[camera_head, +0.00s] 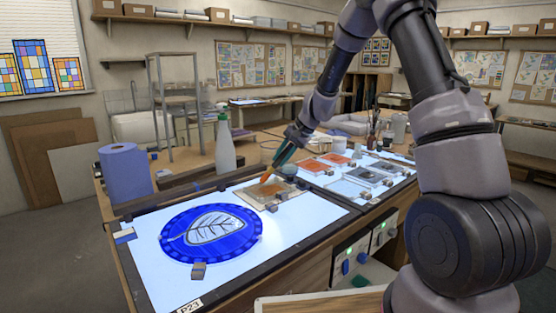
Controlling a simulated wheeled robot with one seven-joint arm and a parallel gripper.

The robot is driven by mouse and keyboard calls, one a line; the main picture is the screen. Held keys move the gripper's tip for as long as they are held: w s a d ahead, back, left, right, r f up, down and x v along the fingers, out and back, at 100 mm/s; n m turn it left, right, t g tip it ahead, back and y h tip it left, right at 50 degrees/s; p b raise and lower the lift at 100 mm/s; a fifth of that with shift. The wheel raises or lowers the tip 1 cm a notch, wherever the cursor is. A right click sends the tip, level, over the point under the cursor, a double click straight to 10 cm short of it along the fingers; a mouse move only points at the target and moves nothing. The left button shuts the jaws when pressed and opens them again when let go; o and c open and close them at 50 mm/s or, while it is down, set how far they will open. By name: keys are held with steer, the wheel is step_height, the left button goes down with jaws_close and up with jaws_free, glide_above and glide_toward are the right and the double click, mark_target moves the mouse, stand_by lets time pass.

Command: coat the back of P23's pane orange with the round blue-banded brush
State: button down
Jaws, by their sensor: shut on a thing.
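The round blue glass pane (211,232) with a pale leaf in its middle lies flat on a lit light table (150,274). The label P23 (190,305) is at the table's front edge. My gripper (284,157) is beyond and right of the pane, shut on a brush. The brush's orange tip (266,178) points down at a square, light-rimmed palette (247,199) with orange-brown paint in it. I cannot tell whether the tip touches the paint. The brush's band is too small to make out.
Orange panes (316,166) and clear panes lie on a second light table at right, with a jar of brushes (373,133) behind.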

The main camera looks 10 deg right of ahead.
steer(key=w+d, duration=0.3)
steer(key=d, duration=0.2)
steer(key=shift+w, duration=0.15)
stand_by(0.6)
steer(key=shift+d+f, duration=0.1)
steer(key=shift+r, duration=2.55)
